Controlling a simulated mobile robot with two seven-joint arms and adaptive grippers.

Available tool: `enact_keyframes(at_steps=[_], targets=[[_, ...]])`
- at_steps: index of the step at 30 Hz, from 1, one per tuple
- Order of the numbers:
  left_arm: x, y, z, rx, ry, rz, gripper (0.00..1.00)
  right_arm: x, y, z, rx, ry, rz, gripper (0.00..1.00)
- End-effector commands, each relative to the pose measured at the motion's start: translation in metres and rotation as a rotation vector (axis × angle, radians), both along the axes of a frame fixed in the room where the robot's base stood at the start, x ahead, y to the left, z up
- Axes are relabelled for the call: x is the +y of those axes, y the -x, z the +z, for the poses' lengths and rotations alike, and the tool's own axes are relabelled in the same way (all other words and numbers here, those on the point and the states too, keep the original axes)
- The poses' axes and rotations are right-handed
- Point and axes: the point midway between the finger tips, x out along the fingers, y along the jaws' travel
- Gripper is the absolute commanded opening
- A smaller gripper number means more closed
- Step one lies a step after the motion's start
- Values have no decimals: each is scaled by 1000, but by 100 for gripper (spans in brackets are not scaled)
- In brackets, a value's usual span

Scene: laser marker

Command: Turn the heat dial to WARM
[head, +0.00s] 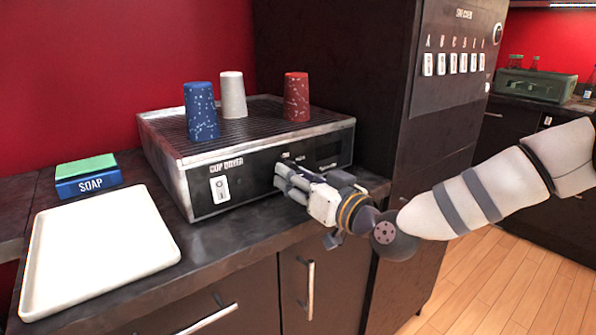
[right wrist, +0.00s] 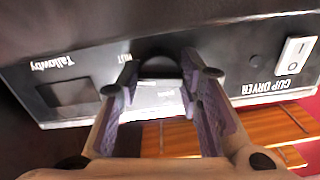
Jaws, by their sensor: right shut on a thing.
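The cup dryer (head: 262,160) is a low metal box with a ribbed top and a dark front panel. In the right wrist view its panel (right wrist: 228,70) appears upside down. The dark round heat dial (right wrist: 160,68) sits mid-panel, between the two fingers of my right gripper (right wrist: 160,78), which is shut on it. Its pointer direction cannot be made out. In the head view my right gripper (head: 283,178) reaches the panel from the right and hides the dial. A short label beside the dial seems to read HOT. My left gripper is not in view.
Blue (head: 201,112), white (head: 233,95) and red (head: 296,97) cups stand upside down on the dryer. A white rocker switch (head: 220,189) is left on its panel. A tall dark cabinet (head: 385,100) stands right.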

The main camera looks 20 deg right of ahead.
Motion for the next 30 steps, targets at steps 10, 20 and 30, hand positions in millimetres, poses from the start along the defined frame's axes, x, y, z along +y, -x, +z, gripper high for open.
enact_keyframes(at_steps=[10,20,30], targets=[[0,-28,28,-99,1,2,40,1,1,8,-120,304,1,5],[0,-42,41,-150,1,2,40,0,0,5,-198,526,0,5],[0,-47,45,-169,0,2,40,-1,0,3,-235,636,-2,5]])
